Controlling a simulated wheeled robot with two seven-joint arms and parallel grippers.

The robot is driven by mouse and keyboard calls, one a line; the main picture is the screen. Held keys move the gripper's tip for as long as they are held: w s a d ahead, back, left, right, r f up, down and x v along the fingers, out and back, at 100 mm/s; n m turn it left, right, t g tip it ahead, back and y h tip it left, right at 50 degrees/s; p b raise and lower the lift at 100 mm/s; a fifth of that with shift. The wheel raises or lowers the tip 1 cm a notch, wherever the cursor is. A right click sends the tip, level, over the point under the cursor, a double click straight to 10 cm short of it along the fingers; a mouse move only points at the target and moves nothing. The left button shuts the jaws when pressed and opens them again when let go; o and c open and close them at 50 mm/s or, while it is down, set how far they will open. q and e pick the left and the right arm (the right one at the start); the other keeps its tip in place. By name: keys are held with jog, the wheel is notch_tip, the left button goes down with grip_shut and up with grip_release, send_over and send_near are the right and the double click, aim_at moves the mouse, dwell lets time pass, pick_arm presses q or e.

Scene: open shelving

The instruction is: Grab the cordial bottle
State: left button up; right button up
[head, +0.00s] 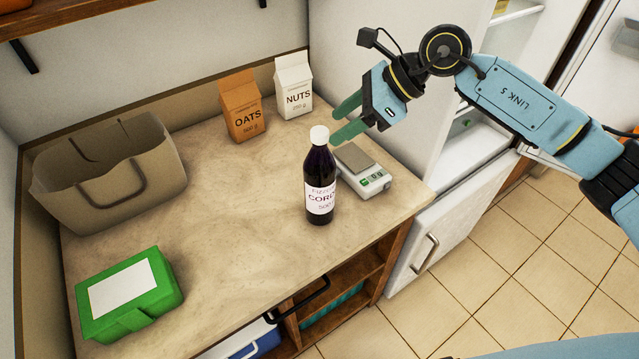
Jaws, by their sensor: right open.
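The cordial bottle (319,178) is dark with a white cap and a white label. It stands upright on the counter, left of the kitchen scale. My right gripper (340,122) comes in from the upper right, above and slightly beyond the bottle and scale. Its two green fingers are apart with nothing between them. The lower finger ends close to the bottle's cap in the picture; I cannot tell whether they touch. My left gripper is not in view.
A kitchen scale (366,178) sits right beside the bottle. Cartons of oats (243,105) and nuts (294,88) stand at the back. A beige basket (160,165) and a green box (157,271) are on the left. The counter's middle (230,210) is clear. An open fridge (465,150) stands right.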

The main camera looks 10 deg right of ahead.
aim_at(313, 145)
jog(key=x, duration=0.2)
jog(key=shift+w+a+f, duration=0.1)
jog(key=shift+a+f, duration=0.15)
jog(key=shift+a, duration=0.05)
jog(key=p+x, duration=0.1)
jog(key=x, duration=0.3)
jog(key=shift+a, duration=0.2)
jog(key=shift+a+f+p, duration=0.25)
jog(key=shift+f+p, duration=0.05)
jog(key=shift+f, duration=0.1)
grip_shut()
jog(key=shift+w+r, duration=0.1)
dwell(0.5)
jog(key=shift+r, duration=0.15)
